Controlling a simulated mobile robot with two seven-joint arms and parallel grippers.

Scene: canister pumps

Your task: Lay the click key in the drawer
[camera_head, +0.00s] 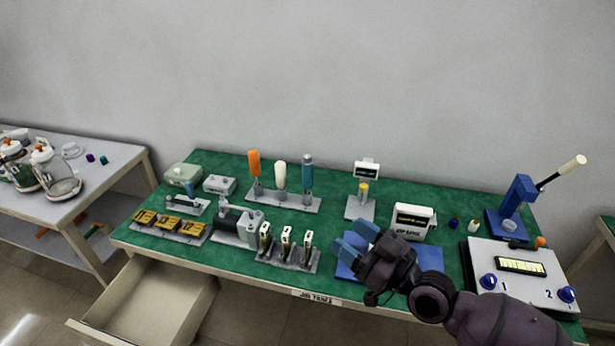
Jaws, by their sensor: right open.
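The drawer (198,318) is pulled open below the front left of the green-topped bench, and the part of its inside that shows looks empty. I cannot tell for sure which thing is the click key. A dark slim tool with an orange end (540,242) lies at the back edge of the white panel on the right. Upright handles, orange (254,161), white (280,176) and teal (307,170), stand in a grey rack. My right gripper (352,245) is open, with blue fingertips above the blue mat (430,257), part of which it hides. My left gripper is out of view.
A white panel with blue knobs (515,288) and a blue lever press (518,200) stand at the right. A display box (413,222) is behind my right arm. A side table (110,180) holds glass jars.

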